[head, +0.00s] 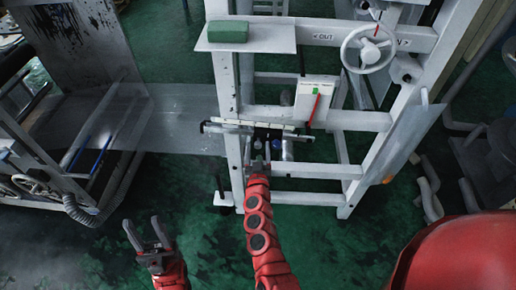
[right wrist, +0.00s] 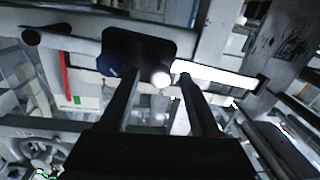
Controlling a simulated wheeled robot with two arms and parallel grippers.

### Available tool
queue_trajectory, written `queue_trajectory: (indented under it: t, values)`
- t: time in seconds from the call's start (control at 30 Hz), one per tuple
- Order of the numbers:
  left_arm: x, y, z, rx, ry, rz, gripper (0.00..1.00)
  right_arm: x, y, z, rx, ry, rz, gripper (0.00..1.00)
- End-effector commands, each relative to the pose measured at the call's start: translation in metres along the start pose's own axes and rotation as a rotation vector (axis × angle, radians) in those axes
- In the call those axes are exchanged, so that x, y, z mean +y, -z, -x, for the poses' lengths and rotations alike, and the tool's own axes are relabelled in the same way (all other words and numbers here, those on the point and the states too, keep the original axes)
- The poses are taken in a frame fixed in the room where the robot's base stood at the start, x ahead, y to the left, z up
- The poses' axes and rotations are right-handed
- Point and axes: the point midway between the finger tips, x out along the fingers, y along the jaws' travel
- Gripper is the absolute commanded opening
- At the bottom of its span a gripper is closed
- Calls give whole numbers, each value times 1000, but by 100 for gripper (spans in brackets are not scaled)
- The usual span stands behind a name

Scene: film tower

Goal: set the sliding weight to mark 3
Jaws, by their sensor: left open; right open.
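The sliding weight looks to be the dark block (right wrist: 140,48) on a pale rod (right wrist: 65,40) in the right wrist view. A white round knob (right wrist: 161,78) and a dark blue one show at its lower edge. In the head view the block (head: 268,133) is small and dark, below a pale strip (head: 255,122) whose marks I cannot read. My right gripper (head: 258,164) is open just in front of the block. In the wrist view its fingers (right wrist: 158,82) stand apart, with the white knob between their tips; contact is unclear. My left gripper (head: 146,234) is open and empty, away from the frame.
A white frame (head: 233,85) surrounds the rod. It carries a handwheel (head: 367,48), a panel with a red lever (head: 314,110) and a shelf with a green block (head: 228,32). A grey machine stands at left. Green floor near my left gripper is clear.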

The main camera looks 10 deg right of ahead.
Motion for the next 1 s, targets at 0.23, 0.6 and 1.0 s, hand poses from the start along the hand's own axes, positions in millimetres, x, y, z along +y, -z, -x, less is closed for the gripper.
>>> queue_trajectory:
  t: [0.23, 0.6, 1.0]
  values:
    - [0, 0, 0, 0, 0, 0, 50, 0, 0, 0, -1, 1, 0, 56]
    - [0, 0, 0, 0, 0, 0, 50, 0, -1, 0, -1, 1, 0, 0]
    - [0, 0, 0, 0, 0, 0, 50, -1, -1, 0, -2, 2, 0, 0]
